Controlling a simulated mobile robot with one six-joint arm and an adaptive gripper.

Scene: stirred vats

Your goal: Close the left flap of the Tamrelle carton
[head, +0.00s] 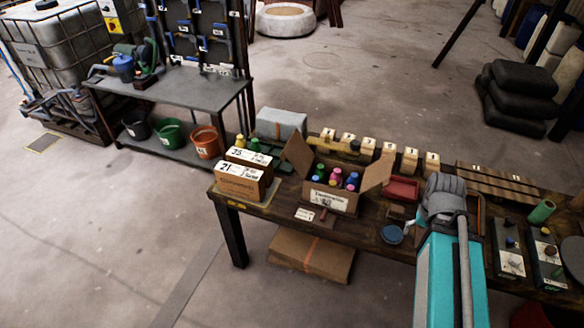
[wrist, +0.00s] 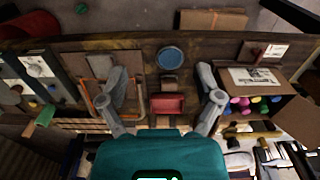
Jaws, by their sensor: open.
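An open cardboard carton (head: 330,201) with several coloured bottles inside stands mid-table in the head view; the small print on its white label is not clearly legible. Its left flap (head: 297,156) stands up and leans outward; its right flap (head: 377,173) also sticks outward. In the wrist view the carton (wrist: 254,78) is at the right, seen turned around, with the left flap (wrist: 300,121) at the right edge. My gripper (head: 443,192) is over the table, right of the carton and apart from it. Its fingers (wrist: 162,80) are spread, with nothing between them held.
A red tray (head: 402,189) and a blue round dish (head: 392,234) lie between carton and gripper. Numbered wooden blocks (head: 367,147) line the back. A grey covered item (head: 281,123) is behind the left flap.

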